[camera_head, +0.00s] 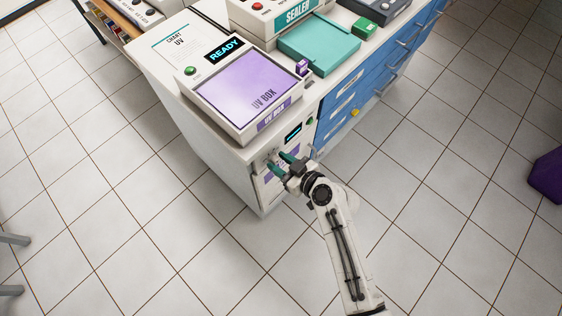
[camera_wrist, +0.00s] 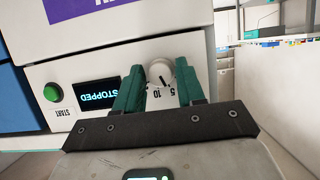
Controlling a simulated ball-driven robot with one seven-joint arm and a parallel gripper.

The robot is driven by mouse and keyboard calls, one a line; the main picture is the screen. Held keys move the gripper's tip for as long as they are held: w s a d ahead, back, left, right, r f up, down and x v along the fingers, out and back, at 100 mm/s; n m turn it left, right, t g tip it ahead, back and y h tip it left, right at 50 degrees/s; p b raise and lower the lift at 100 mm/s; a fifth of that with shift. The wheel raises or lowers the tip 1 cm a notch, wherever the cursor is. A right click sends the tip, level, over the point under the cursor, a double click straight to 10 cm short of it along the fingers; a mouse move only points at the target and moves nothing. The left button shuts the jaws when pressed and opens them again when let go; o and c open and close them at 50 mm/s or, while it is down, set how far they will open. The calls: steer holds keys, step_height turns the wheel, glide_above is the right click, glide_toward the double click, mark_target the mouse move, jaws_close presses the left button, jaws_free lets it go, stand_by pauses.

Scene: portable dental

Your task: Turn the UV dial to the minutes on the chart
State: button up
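The UV dial (camera_wrist: 160,72) is a pale round knob on the white front panel of the cabinet, with a scale showing 5 and 10 near it. In the wrist view my gripper (camera_wrist: 160,66) has its two green fingers apart, one on each side of the dial. I cannot tell whether they touch it. The head view shows my gripper (camera_head: 282,162) at the cabinet front, with the dial mostly hidden. The UV chart (camera_head: 180,48) lies on the counter; its text is too small to read. A display (camera_wrist: 97,93) reads STOPPED.
A green START button (camera_wrist: 53,92) sits beside the display. The purple-lidded UV box (camera_head: 240,85) stands on the counter above, next to a READY display (camera_head: 224,50). Blue drawers (camera_head: 345,95) are to the right.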

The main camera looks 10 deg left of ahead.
steer(key=c, duration=0.6)
steer(key=shift+b, duration=0.3)
steer(key=m+b, duration=0.1)
steer(key=m+g+y+b, duration=0.1)
steer(key=b, duration=0.1)
steer(key=shift+w+d+f+m, duration=0.1)
steer(key=shift+w+f+m, duration=0.1)
steer(key=shift+m, duration=0.1)
steer(key=m+g+y+b, duration=0.1)
steer(key=m+b, duration=0.1)
steer(key=shift+m+g+b, duration=0.3)
steer(key=shift+b, duration=0.1)
steer(key=m+g+y+b, duration=0.1)
steer(key=m+y+b, duration=0.1)
steer(key=m, duration=0.1)
steer(key=shift+d, duration=0.1)
steer(key=shift+m+y+b, duration=0.9)
steer(key=shift+m+b, duration=0.05)
steer(key=shift+m, duration=0.75)
